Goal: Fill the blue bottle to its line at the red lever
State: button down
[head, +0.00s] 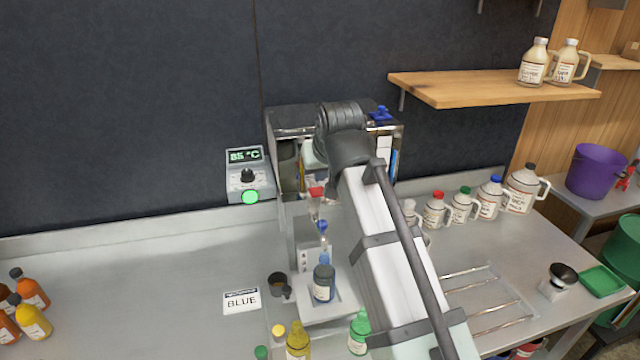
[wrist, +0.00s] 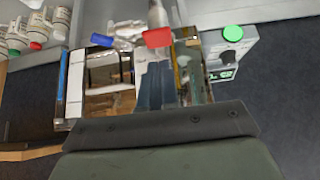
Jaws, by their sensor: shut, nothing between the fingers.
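The blue bottle (head: 323,284) stands upright on the small metal platform of the evaporator (head: 386,150); its fill level and line are too small to make out. The red lever (head: 316,192) is on the front of the evaporator, above and behind a blue lever (head: 322,226). In the wrist view the red lever (wrist: 157,38) lies just beyond my fingertips, with the blue lever (wrist: 104,40) to its left. My gripper (wrist: 156,66) is shut and empty; I cannot tell whether it touches the red lever. My arm hides part of the evaporator in the head view.
A panel reading 85 °C (head: 246,176) with a green light stands left of the evaporator. A BLUE card (head: 241,301) lies on the counter. A yellow bottle (head: 298,342) and a green bottle (head: 359,332) stand in front. Several jugs line the right back. The left-middle counter is clear.

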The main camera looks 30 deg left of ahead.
jog(key=w+a+r+v, duration=0.1)
jog(key=v, duration=0.8)
dwell(0.4)
